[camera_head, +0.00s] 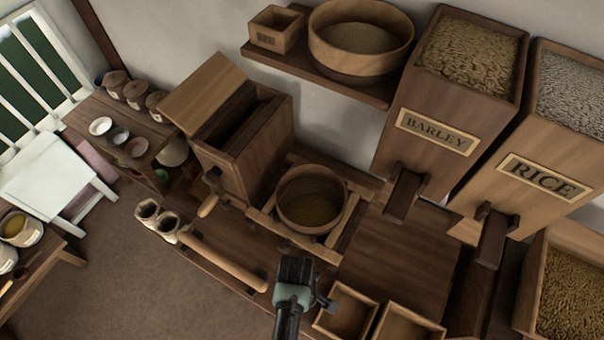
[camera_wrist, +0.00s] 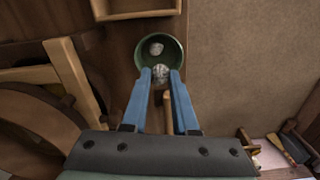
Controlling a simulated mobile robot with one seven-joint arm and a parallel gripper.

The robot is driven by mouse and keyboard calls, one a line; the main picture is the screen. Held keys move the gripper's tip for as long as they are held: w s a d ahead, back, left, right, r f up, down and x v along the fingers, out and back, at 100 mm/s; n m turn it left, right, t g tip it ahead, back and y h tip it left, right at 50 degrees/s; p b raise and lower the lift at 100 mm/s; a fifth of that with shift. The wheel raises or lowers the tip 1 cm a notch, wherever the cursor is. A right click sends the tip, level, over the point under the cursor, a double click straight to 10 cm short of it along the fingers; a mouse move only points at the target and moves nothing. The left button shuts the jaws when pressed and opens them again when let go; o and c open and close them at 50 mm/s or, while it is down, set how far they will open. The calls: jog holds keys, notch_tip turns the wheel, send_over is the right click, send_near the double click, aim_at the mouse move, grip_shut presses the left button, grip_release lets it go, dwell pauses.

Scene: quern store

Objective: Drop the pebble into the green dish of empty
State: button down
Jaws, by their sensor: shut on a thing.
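In the wrist view, my gripper (camera_wrist: 160,80) has two blue fingers closed on a speckled grey pebble (camera_wrist: 160,72) at their tips. The green dish (camera_wrist: 178,45) is round and lies beyond the fingertips, with the held pebble over its near side in the picture. Another pale stone (camera_wrist: 157,48) lies inside the dish. I cannot tell how high the held pebble is above the dish. In the head view, my gripper (camera_head: 294,272) is near the bench's front edge; the held pebble and the dish cannot be made out there.
A round sieve (camera_head: 312,200) sits on a wooden frame behind my gripper. Open wooden boxes (camera_head: 345,312) stand to its right and a rolling pin (camera_head: 225,262) lies to its left. Barley (camera_head: 436,134) and rice (camera_head: 541,179) hoppers rise at the back right.

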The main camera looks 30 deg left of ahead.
notch_tip(320, 180, down, 5)
jog(key=b, duration=0.4)
jog(key=shift+f+b, duration=0.1)
jog(key=shift+b, duration=0.2)
jog(key=c, duration=0.6)
grip_release()
notch_tip(320, 180, up, 13)
jog(key=shift+r, duration=0.1)
